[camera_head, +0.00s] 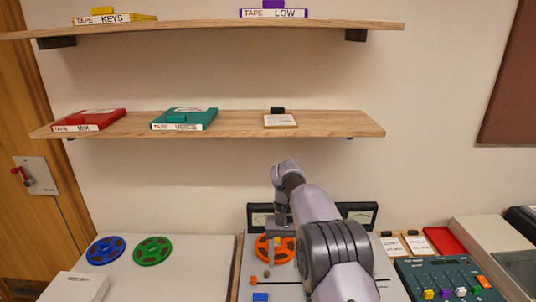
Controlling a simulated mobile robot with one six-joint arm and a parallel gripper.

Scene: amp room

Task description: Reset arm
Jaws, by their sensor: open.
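My gripper (280,254) hangs down in front of an orange reel (262,246) on a pale machine deck (243,290). A long finger shows on its left side. The other is partly hidden by my arm. The gripper is open and I see nothing held in it. My arm rises from the lower right, bends at its top below the lower shelf, and comes down to the gripper. I cannot tell whether the fingers touch the reel.
The lower shelf (240,124) holds a red MIX box (90,118), a teal VOICE box (185,117) and a small card (280,120). The upper shelf (200,30) holds KEYS and LOW boxes. Blue (105,250) and green reels (152,250) lie left; a mixer (445,279) stands right.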

